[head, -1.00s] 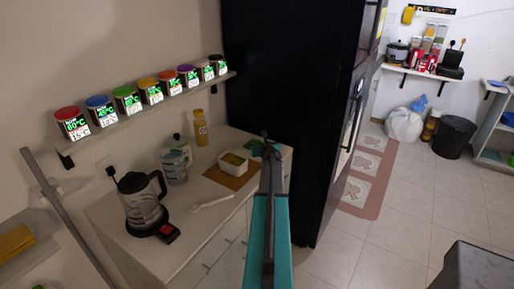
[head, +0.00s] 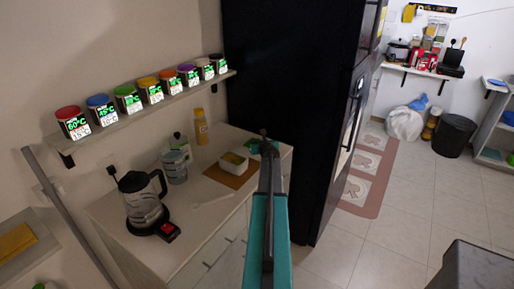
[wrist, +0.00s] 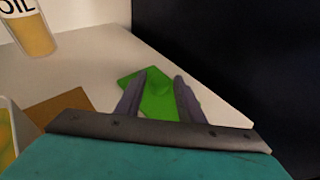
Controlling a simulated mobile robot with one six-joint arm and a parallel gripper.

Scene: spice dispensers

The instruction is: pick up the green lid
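The green lid (wrist: 157,104) lies flat on the counter in the wrist view, with a small rounded bump in its middle. In the head view it shows as a small green patch (head: 255,146) near the counter's right end, partly hidden by my arm. My gripper (wrist: 162,74) is open, with its two dark fingers apart and nothing held between them. In the wrist view the fingers overlap the lid from the near side. I cannot tell whether they touch it. In the head view my gripper (head: 264,134) is at the lid's right.
A white container (head: 234,163) stands on a brown mat (head: 222,177) beside the lid. An oil bottle (head: 201,127), a jar (head: 175,168) and a kettle (head: 143,200) stand farther left. A black fridge (head: 290,80) closes the right side. Spice dispensers line a shelf (head: 150,108) above.

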